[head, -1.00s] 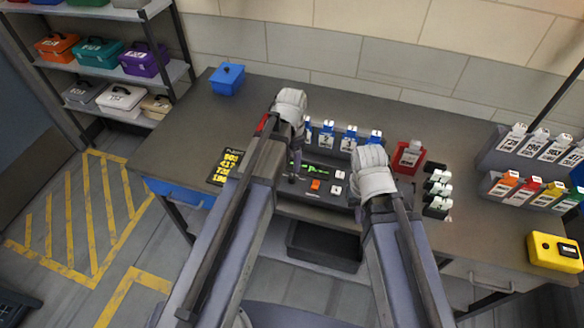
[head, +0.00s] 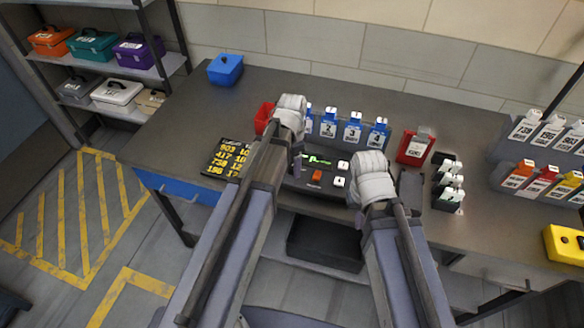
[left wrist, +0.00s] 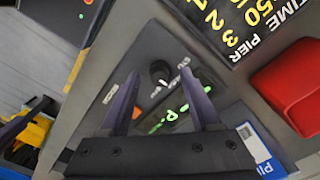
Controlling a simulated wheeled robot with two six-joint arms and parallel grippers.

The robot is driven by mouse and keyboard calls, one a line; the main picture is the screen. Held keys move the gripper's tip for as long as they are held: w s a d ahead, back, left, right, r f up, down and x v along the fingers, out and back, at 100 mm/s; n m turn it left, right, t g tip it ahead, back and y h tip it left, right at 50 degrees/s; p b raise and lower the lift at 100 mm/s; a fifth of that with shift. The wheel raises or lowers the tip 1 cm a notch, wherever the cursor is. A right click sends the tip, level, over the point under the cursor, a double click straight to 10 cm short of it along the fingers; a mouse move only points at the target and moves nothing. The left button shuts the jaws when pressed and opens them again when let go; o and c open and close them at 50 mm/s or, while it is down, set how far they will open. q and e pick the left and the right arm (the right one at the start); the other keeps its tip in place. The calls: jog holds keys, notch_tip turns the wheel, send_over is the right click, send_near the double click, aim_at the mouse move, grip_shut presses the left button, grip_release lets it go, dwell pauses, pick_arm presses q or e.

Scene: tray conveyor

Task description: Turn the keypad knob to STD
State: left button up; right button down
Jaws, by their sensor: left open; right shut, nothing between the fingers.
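The dark keypad panel (head: 300,180) sits on the bench, with a green lit display (head: 317,160), an orange button (head: 316,176) and white keys. In the left wrist view its round black knob (left wrist: 159,70) shows, with small pale labels around it that are too blurred to read surely. My left gripper (left wrist: 160,77) is open, its two fingertips on either side of the knob in the picture; I see no contact. In the head view my left arm hides the knob.
A black and yellow number board (head: 228,158) lies left of the panel, with a red container (head: 264,117) behind it. Several blue numbered holders (head: 353,130) stand behind the panel. A red box (head: 415,148) and white-topped holders (head: 450,185) are at right.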

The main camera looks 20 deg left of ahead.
pick_arm(q)
grip_shut()
dwell(0.5)
